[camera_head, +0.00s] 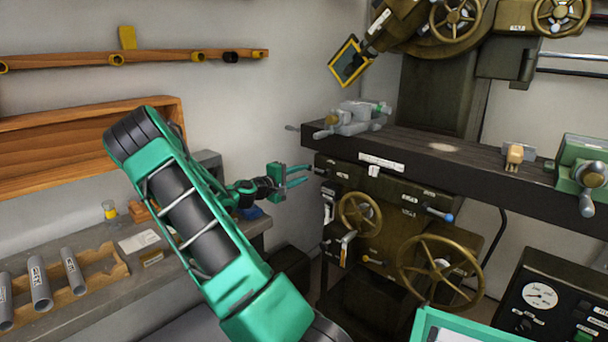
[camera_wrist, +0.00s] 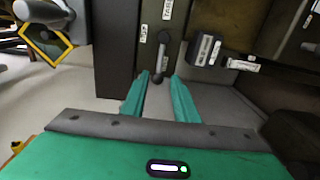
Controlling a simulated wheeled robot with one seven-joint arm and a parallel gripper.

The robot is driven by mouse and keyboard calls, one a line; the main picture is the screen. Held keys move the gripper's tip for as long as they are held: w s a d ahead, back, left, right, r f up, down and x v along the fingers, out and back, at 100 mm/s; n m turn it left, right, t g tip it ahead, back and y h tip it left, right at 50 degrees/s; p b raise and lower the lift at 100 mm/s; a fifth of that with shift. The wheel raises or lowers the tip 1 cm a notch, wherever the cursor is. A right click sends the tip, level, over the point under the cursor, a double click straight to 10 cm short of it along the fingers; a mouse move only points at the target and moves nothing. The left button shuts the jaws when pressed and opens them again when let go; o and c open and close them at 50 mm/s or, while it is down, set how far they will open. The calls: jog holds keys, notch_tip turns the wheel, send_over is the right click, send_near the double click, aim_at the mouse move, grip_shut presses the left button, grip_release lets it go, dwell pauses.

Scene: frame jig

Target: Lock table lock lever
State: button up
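My gripper (camera_head: 308,174) is open and empty, its green fingers pointing right toward the left end of the milling machine's knee (camera_head: 390,195), below the table (camera_head: 460,165). In the head view I cannot clearly tell this lever apart.
Brass handwheels (camera_head: 440,272) and a blue-tipped lever (camera_head: 437,213) are on the knee's front. A vise (camera_head: 355,118) sits on the table above my gripper. A workbench (camera_head: 100,300) with grey tubes stands left.

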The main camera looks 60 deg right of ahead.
jog(key=v, duration=0.6)
jog(key=shift+a, duration=0.3)
jog(key=s+a+f+m+y, duration=0.55)
jog(key=s+a+y, duration=0.35)
jog(key=a, duration=0.3)
jog(key=s+a+r+t+y, duration=0.1)
jog(key=s+a+y, duration=0.1)
jog(key=a, duration=0.7)
jog(key=s+a+r+n+t+y, duration=0.1)
jog(key=s+a, duration=0.4)
jog(key=a, duration=0.5)
jog(key=s+a+r+t+y, duration=0.1)
jog(key=a+y, duration=0.4)
jog(key=a, duration=0.5)
jog(key=s+r, duration=0.1)
jog(key=s, duration=0.1)
jog(key=shift+s+r+t, duration=0.35)
jog(key=shift+r+t, duration=0.05)
jog(key=shift+d, duration=0.1)
